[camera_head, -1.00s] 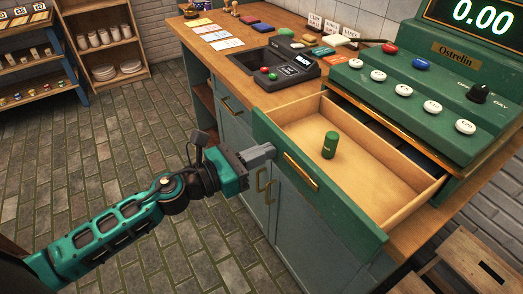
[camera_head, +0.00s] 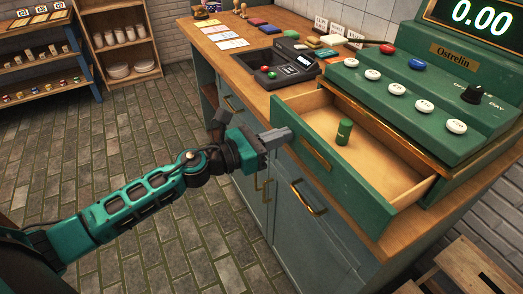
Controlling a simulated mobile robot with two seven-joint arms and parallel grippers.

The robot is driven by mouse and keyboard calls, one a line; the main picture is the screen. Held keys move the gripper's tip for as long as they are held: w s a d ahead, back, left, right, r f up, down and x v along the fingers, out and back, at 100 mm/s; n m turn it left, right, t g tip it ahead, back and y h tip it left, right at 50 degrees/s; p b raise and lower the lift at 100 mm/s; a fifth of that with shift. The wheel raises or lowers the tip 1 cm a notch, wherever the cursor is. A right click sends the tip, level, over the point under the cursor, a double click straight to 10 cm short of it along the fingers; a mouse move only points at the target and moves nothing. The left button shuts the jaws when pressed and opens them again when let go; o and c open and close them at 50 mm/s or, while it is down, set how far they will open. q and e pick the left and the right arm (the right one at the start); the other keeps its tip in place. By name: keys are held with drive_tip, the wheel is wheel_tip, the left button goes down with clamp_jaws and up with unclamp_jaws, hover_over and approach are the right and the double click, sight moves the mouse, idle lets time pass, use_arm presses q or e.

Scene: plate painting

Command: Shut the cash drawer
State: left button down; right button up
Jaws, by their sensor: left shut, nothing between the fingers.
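The green cash drawer (camera_head: 352,183) sticks out partly open below the green Ostrelin cash register (camera_head: 408,92). Its wooden inside shows, with a small dark green cylinder (camera_head: 344,132) standing in it. A brass-coloured handle (camera_head: 317,160) is on the drawer front. My right gripper is not in view.
Cabinet doors with brass handles (camera_head: 308,198) lie below the drawer. A wooden stool (camera_head: 465,270) stands at lower right. The brick floor at left is clear.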

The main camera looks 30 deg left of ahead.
sight(324, 129)
use_arm(q)
drive_tip(key=x, duration=1.2)
drive_tip(key=shift+w+d, duration=0.1)
drive_tip(key=shift+w, duration=0.2)
drive_tip(key=shift+r, duration=0.3)
